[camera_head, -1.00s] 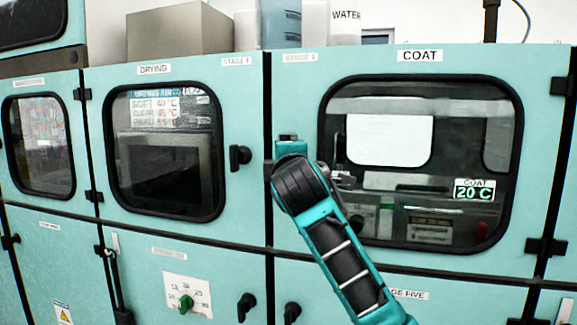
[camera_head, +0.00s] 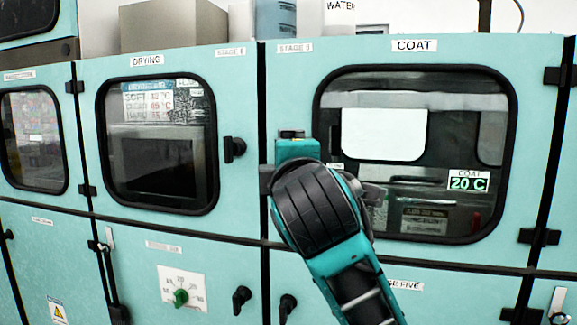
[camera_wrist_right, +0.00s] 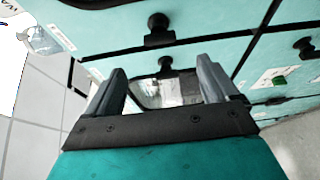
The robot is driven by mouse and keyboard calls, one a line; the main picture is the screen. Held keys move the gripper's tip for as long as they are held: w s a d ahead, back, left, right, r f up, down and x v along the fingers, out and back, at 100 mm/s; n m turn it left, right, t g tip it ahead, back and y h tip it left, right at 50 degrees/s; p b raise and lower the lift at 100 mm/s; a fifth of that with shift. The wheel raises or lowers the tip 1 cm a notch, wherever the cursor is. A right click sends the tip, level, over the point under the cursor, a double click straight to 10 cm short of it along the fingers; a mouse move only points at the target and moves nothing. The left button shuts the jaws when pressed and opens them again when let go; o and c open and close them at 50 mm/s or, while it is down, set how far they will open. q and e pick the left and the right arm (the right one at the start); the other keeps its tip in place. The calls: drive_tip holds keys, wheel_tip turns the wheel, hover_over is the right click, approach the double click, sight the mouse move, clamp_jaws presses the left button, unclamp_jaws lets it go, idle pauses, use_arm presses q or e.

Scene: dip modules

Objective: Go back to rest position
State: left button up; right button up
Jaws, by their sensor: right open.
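My right arm (camera_head: 318,210) reaches up from the bottom right in the head view, in front of the machine's coat section. Its wrist hides its own fingertips there. In the right wrist view, my right gripper (camera_wrist_right: 160,82) has its two fingers spread wide with nothing between them. Behind the gap are a black door knob (camera_wrist_right: 158,30) and a dark-framed window, with no visible contact. My left gripper is in neither view.
A teal cabinet machine fills the head view, with a drying window (camera_head: 157,150), a coat window (camera_head: 415,215) and a black knob (camera_head: 234,148). A dial plate (camera_head: 181,289) sits lower. Grey floor tiles (camera_wrist_right: 35,110) show left in the wrist view.

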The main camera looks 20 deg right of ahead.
drive_tip(key=shift+f, duration=0.1)
wheel_tip(320, 180, down, 32)
drive_tip(key=m+g+y, duration=0.4)
drive_tip(key=m+y, duration=0.1)
drive_tip(key=s+d+f+m+g, duration=0.1)
drive_tip(key=s+f+m, duration=0.7)
drive_tip(key=s+f, duration=1.3)
drive_tip(key=shift+d+f+g+y, duration=0.15)
drive_tip(key=shift+d+g+y, duration=0.25)
drive_tip(key=shift+g, duration=0.5)
